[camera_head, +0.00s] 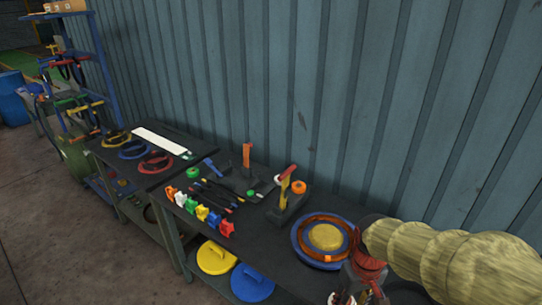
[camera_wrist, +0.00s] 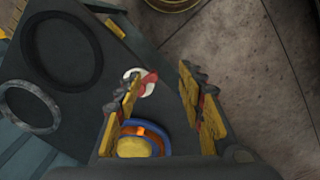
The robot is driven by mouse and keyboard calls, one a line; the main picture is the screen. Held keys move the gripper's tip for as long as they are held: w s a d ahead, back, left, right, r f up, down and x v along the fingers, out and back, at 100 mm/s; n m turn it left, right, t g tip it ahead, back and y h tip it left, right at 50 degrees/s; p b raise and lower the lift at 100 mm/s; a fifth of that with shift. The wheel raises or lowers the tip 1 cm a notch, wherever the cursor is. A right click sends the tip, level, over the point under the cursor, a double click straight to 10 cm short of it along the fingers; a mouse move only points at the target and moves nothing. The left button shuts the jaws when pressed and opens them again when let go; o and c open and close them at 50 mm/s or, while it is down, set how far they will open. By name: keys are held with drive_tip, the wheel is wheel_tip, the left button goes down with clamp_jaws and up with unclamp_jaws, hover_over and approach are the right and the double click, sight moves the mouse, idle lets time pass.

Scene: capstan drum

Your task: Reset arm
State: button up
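My gripper shows in the wrist view (camera_wrist: 160,80) with its two yellow-padded fingers spread wide apart and nothing held between them. In the head view my arm comes in from the right, and its dark red end part hangs at the right of the bench, beside a round drum (camera_head: 326,237). The drum has a blue base, an orange-brown ring and a yellow centre. In the wrist view the drum (camera_wrist: 141,144) lies low, partly hidden behind the left finger. The head view does not show my fingertips clearly.
The dark bench (camera_head: 276,262) runs along a corrugated wall. Several coloured blocks (camera_head: 200,212), cables and upright tools stand left of the drum. Yellow and blue discs (camera_head: 215,257) lie below. Beyond are three coloured rings (camera_head: 133,149) and a blue rack. The left floor is open.

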drive_tip(key=s+a+r+m+t+b, duration=0.1)
drive_tip(key=s+r+t+b, duration=0.3)
drive_tip(key=s+r, duration=0.5)
drive_tip(key=shift+a+r+m+t, duration=0.25)
drive_tip(key=shift+r+m+t, duration=0.55)
drive_tip(key=shift+r, duration=0.3)
